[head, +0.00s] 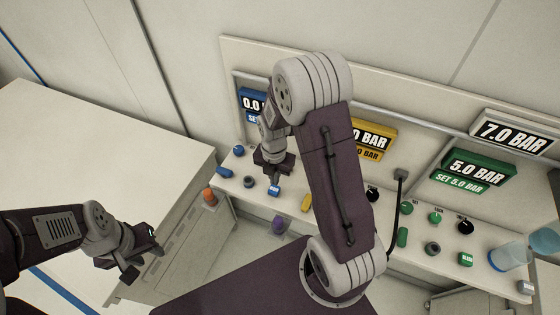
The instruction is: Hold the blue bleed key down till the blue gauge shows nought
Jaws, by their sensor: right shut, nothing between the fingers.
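The blue gauge (249,104) is on the back panel, partly hidden behind my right arm. The part that shows reads "0.0". The small blue key with a pale label (274,191) is on the console ledge below it; its lettering is too small to read. My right gripper (273,180) is shut and points down at this key, its tips at or just over the key's top. I cannot tell whether the key is pressed in. My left gripper (152,242) is off to the left by the white cabinet, away from the console; its jaws are unclear.
A blue knob (239,151), a blue lever (224,173) and a dark knob (250,182) are close by. A yellow gauge (374,137), a green gauge (472,171) and a white gauge (514,132) are further right. An orange-topped item (209,196) stands at the ledge's left end.

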